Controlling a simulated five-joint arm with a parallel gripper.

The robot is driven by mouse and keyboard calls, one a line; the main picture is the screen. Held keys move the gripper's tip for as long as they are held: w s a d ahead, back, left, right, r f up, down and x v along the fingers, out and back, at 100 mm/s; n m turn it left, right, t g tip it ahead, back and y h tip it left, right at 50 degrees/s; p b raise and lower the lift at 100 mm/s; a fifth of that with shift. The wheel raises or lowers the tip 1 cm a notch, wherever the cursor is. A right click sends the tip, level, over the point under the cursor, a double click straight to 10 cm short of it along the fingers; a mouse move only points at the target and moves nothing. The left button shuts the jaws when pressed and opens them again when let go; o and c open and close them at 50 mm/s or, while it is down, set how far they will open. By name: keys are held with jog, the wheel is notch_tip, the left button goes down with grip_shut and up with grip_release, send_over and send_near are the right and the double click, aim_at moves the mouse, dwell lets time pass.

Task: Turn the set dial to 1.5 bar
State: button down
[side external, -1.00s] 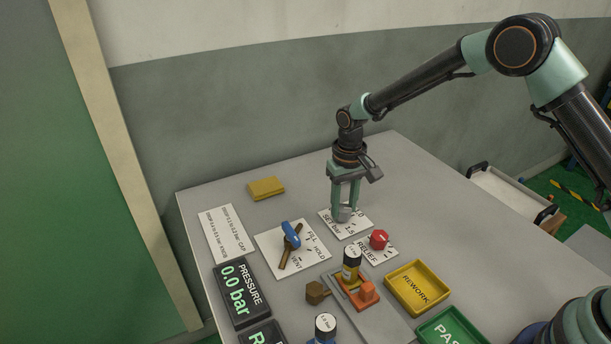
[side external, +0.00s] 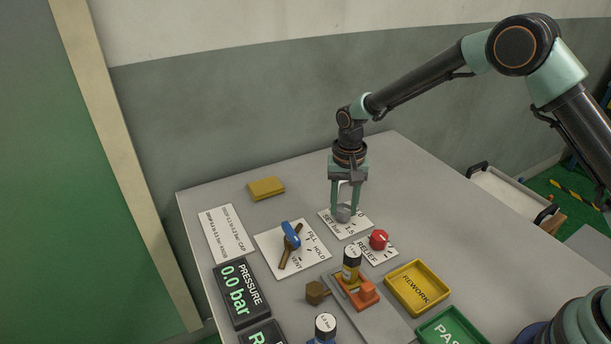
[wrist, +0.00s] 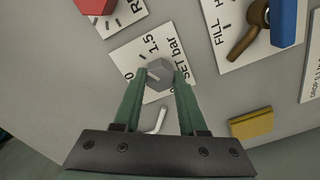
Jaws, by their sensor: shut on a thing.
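The set dial (side external: 343,212) is a small grey knob on a white card marked "SET bar" (side external: 358,221), near the back of the table. In the wrist view the dial (wrist: 158,76) sits between the green fingers, with "0" and "1.5" printed beside it. A light line shows on its top; exactly which mark it points at is hard to tell. My gripper (side external: 344,209) points straight down and is shut on the dial, one finger on each side; it also shows in the wrist view (wrist: 158,80). The black pressure display (side external: 241,291) reads 0.0 bar.
The red relief knob (side external: 379,239) stands close in front of the dial. The blue-handled fill/hold/vent valve (side external: 291,236) is to the left. A yellow block (side external: 266,188), a rework tray (side external: 418,287) and an orange fixture (side external: 367,293) with a vial stand around. The table behind is clear.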

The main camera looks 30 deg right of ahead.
aim_at(344, 208)
jog(key=shift+r, duration=0.15)
jog(key=shift+c, duration=2.3)
grip_release()
notch_tip(344, 208, up, 12)
